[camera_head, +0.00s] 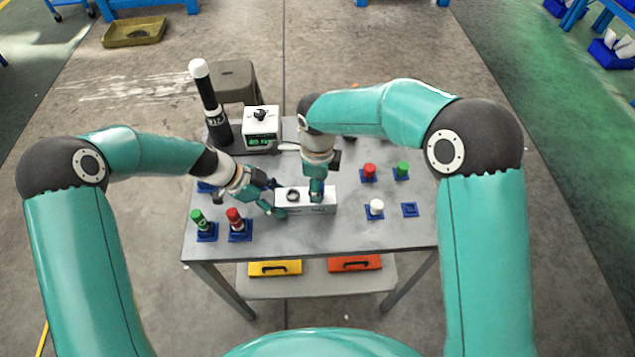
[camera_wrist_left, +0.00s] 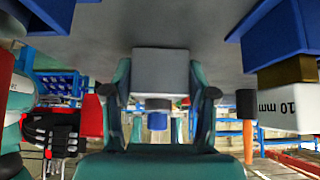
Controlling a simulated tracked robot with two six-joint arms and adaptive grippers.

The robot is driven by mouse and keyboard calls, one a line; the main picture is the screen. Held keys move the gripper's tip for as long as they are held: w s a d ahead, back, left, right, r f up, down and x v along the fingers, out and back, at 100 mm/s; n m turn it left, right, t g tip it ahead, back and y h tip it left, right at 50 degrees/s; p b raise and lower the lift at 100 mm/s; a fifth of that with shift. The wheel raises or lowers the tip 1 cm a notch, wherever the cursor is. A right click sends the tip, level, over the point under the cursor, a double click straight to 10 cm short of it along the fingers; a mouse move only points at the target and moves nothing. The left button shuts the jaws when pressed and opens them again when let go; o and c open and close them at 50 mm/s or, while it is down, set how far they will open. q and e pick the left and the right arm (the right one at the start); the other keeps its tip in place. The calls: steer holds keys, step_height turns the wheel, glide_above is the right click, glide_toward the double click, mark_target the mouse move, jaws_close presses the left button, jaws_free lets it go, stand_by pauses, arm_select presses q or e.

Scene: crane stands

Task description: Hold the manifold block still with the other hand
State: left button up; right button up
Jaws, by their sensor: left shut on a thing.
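The manifold block (camera_head: 320,209) is a pale box with a dark round port on its top, near the middle of the table. My left gripper (camera_head: 275,199) reaches it from the left and is shut on its left end. In the left wrist view the block (camera_wrist_left: 160,68) sits between the two fingers of my left gripper (camera_wrist_left: 159,85). My right gripper (camera_head: 317,191) points down at the top of the block, right of the port. Its fingertips are too small to show whether they are open or shut, or whether they touch the block.
Green (camera_head: 198,219) and red (camera_head: 234,217) capped pieces stand in blue holders at left. A display box (camera_head: 261,126) and a tall black cylinder (camera_head: 210,103) stand behind.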

steer(key=n, duration=0.5)
steer(key=shift+n, duration=0.4)
steer(key=n, duration=0.6)
steer(key=shift+n, duration=0.3)
steer(key=n, duration=1.1)
jaws_close()
steer(key=m, duration=0.5)
